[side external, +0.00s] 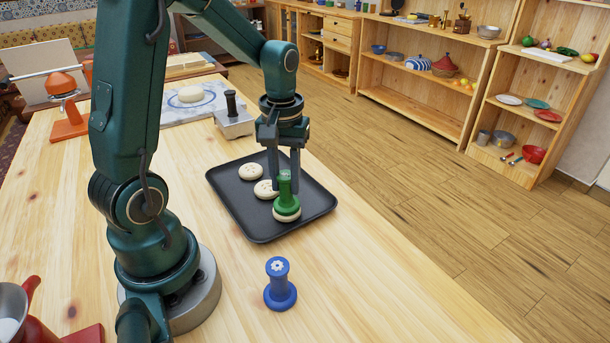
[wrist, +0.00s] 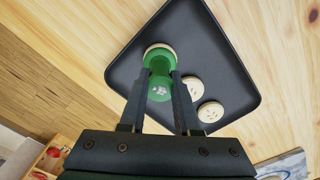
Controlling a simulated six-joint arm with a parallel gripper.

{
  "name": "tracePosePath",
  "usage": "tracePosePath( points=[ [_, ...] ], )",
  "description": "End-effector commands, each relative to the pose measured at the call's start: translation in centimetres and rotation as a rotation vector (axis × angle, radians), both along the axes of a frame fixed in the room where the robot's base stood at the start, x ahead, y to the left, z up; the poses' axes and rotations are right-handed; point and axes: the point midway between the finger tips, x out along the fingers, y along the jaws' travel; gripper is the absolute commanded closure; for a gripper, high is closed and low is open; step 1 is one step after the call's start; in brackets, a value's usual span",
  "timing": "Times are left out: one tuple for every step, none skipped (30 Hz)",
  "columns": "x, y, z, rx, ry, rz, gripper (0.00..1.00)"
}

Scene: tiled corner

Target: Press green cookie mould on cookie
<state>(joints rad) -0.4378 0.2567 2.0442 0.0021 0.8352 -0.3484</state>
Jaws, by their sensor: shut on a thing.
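The green cookie mould (side external: 286,203) stands upright on the nearest cookie (side external: 287,216), on the dark tray (side external: 228,209). My gripper (side external: 284,184) points down and is shut on the mould's handle. In the wrist view the mould (wrist: 159,66) is between the fingers of my gripper (wrist: 161,78), and the cookie's rim (wrist: 158,46) shows around the mould's base. Two other cookies lie on the tray, one at the back (side external: 251,171) and one in the middle (side external: 264,189). Both show small marks on top, clearer in the wrist view.
A blue mould (side external: 280,286) stands on the table in front of the tray. A metal block with a black handle (side external: 233,118) and a board with dough (side external: 191,95) are behind the tray. A red jug (side external: 30,310) is at the front left. The table right of the blue mould is clear.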

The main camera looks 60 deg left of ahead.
Motion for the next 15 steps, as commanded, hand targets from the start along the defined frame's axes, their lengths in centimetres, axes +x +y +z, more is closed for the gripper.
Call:
tracePosePath(
  points=[
    [0.0, 0.0, 0.0, -0.001, 0.001, 0.000, 1.00],
    [0.0, 0.0, 0.0, -0.001, 0.001, 0.000, 1.00],
    [0.0, 0.0, 0.0, 0.000, 0.001, 0.000, 1.00],
    [0.0, 0.0, 0.0, 0.000, 0.001, 0.000, 1.00],
    [0.0, 0.0, 0.0, 0.000, 0.001, 0.000, 1.00],
    [0.0, 0.0, 0.0, 0.000, 0.001, 0.000, 1.00],
    [0.0, 0.0, 0.0, -0.001, 0.001, 0.000, 1.00],
    [0.0, 0.0, 0.1, 0.000, 0.000, 0.000, 1.00],
    [0.0, 0.0, 0.3, 0.001, -0.001, 0.000, 1.00],
    [0.0, 0.0, 0.5, 0.001, -0.001, 0.000, 1.00],
    [0.0, 0.0, 0.7, 0.001, -0.001, 0.000, 1.00],
    [0.1, 0.0, 1.1, 0.001, -0.003, 0.000, 1.00],
    [0.1, 0.0, 1.3, 0.001, -0.003, 0.000, 1.00],
    [0.1, 0.0, 1.5, 0.001, -0.003, 0.000, 1.00],
    [0.1, 0.0, 1.8, 0.001, -0.002, 0.000, 1.00]
  ],
)
